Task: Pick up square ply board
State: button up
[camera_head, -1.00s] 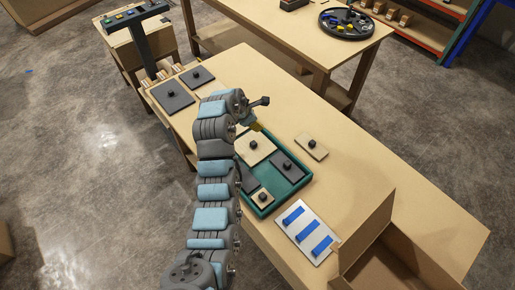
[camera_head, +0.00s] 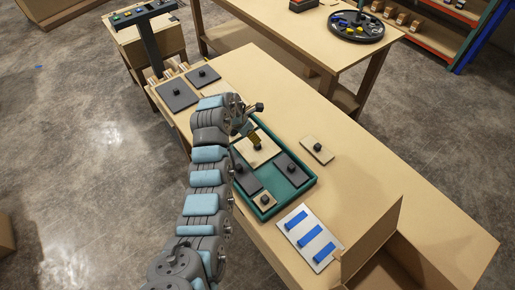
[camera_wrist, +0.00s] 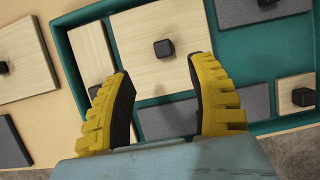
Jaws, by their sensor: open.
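A large, roughly square ply board (camera_head: 247,157) with a black knob lies in the far-left part of the green tray (camera_head: 298,194). In the wrist view, this ply board (camera_wrist: 135,72) lies ahead of the fingers, its knob (camera_wrist: 164,48) just beyond and between the fingertips. My gripper (camera_head: 256,142) is above the board in the head view and partly hides it. In the wrist view, my gripper (camera_wrist: 161,70) is open, its yellow fingers apart with nothing between them. A smaller ply board (camera_head: 264,201) lies at the tray's near corner.
Dark boards (camera_head: 291,168) also lie in the tray. Another ply board (camera_head: 317,150) lies on the table right of it. A white panel with blue strips (camera_head: 309,237) and an open cardboard box (camera_head: 372,240) are nearer. Two dark boards (camera_head: 178,96) lie at the far left.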

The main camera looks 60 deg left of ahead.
aim_at(254, 148)
jog(key=shift+x, duration=2.05)
jog(key=shift+d+x, duration=0.1)
jog(key=shift+x, duration=0.6)
jog(key=shift+d+x, duration=0.15)
jog(key=shift+x, duration=0.5)
jog(key=shift+b+x, duration=0.55)
jog(key=shift+x, duration=0.7)
jog(key=shift+s, duration=0.2)
grip_shut()
